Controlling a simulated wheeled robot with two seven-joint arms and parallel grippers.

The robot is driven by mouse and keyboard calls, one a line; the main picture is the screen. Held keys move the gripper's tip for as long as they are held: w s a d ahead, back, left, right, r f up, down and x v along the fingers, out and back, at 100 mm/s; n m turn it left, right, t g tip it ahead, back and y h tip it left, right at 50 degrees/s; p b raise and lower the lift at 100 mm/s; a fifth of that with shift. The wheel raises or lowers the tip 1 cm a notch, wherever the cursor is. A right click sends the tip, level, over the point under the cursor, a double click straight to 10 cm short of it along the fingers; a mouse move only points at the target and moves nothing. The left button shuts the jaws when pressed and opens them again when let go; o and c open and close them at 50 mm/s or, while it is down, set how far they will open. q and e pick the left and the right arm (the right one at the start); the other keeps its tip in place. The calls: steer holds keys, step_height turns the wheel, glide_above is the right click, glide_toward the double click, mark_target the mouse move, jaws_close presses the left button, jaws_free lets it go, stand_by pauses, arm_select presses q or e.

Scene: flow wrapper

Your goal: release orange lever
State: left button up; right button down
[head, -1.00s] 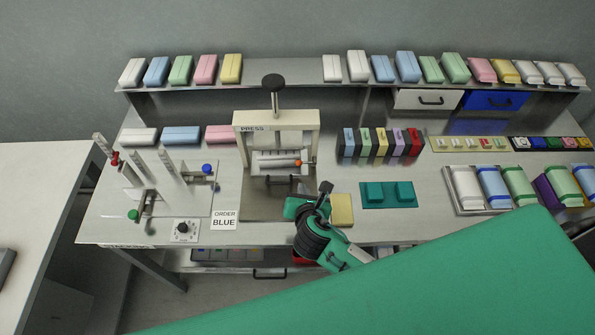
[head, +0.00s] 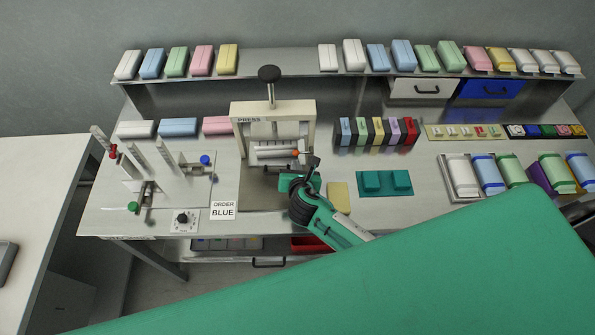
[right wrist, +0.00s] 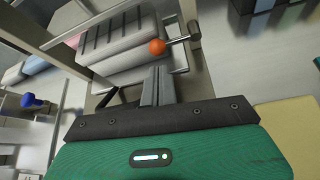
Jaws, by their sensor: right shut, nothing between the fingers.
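The orange lever's ball knob (head: 296,153) is at the right side of the press (head: 237,112), at the front of the grey ribbed block inside the frame. In the right wrist view the orange knob (right wrist: 157,47) sits on a short metal rod that runs right to a pivot. My right gripper (head: 298,171) is in front of the press, just below the knob. In the right wrist view its fingers (right wrist: 157,85) are together and empty, pointing at the knob with a small apparent gap. My left gripper is not in view.
A yellow block (head: 339,197) and a teal holder (head: 385,183) lie right of my right gripper. Clamps with red, blue and green knobs are further left.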

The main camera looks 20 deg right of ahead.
steer(key=shift+x, duration=1.5)
steer(key=shift+a+r+m+t+y+p, duration=0.1)
steer(key=shift+r+m+t+y+p, duration=0.2)
steer(key=shift+r+m+y+p, duration=0.15)
steer(key=shift+r+m+y, duration=0.45)
steer(key=shift+m+y, duration=0.1)
steer(key=shift+m, duration=0.2)
steer(key=shift+r+m+t+y+b, duration=0.5)
steer(key=shift+m+t+y+b, duration=0.15)
steer(key=shift+m, duration=0.25)
steer(key=m+b, duration=0.1)
steer(key=d+r+m+t+y+b, duration=0.1)
steer(key=shift+s+r+b, duration=0.15)
steer(key=shift+b, duration=0.2)
steer(key=shift+s+d+r+m+t+y+b, duration=0.15)
steer(key=shift+r+m+t+y+b, duration=0.15)
steer(key=shift+m, duration=0.2)
steer(key=shift+w+d+r+m+t+y+b, duration=0.15)
steer(key=shift+m+y, duration=0.1)
steer(key=shift+m, duration=0.25)
steer(key=shift+s+d+r, duration=0.1)
steer(key=shift+d+r, duration=0.1)
steer(key=shift+r, duration=0.1)
